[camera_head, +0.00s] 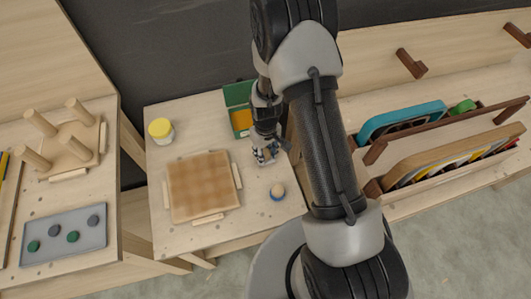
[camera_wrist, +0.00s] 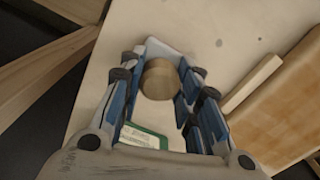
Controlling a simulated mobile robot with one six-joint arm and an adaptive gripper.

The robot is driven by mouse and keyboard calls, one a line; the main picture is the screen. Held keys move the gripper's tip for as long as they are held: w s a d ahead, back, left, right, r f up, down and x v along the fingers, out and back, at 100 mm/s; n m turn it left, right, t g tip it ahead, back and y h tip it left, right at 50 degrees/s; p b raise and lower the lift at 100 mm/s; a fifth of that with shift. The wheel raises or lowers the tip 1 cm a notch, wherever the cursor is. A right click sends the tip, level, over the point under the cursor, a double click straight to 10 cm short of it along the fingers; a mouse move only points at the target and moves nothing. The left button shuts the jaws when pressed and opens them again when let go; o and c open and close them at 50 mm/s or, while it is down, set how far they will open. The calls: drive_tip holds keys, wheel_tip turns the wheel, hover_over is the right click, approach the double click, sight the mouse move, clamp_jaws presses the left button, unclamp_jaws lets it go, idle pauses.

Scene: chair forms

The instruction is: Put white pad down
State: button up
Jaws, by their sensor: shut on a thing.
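My gripper (camera_head: 265,153) is low over the right side of the middle table. In the wrist view my gripper (camera_wrist: 165,82) has its blue fingers shut around the white pad (camera_wrist: 160,78). Its round tan knob shows between the fingers, with a pale white area behind it. In the head view the pad is mostly hidden by the fingers. I cannot tell whether it touches the tabletop.
A wooden board (camera_head: 203,186) with rails lies left of my gripper. A green box (camera_head: 238,95) is behind. A yellow jar (camera_head: 161,131) stands at the back left. The table's front right is clear.

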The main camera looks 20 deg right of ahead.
drive_tip(key=shift+r, duration=0.1)
drive_tip(key=shift+f, duration=0.25)
drive_tip(key=o, duration=0.9)
drive_tip(key=shift+o, duration=0.2)
drive_tip(key=shift+r, duration=0.2)
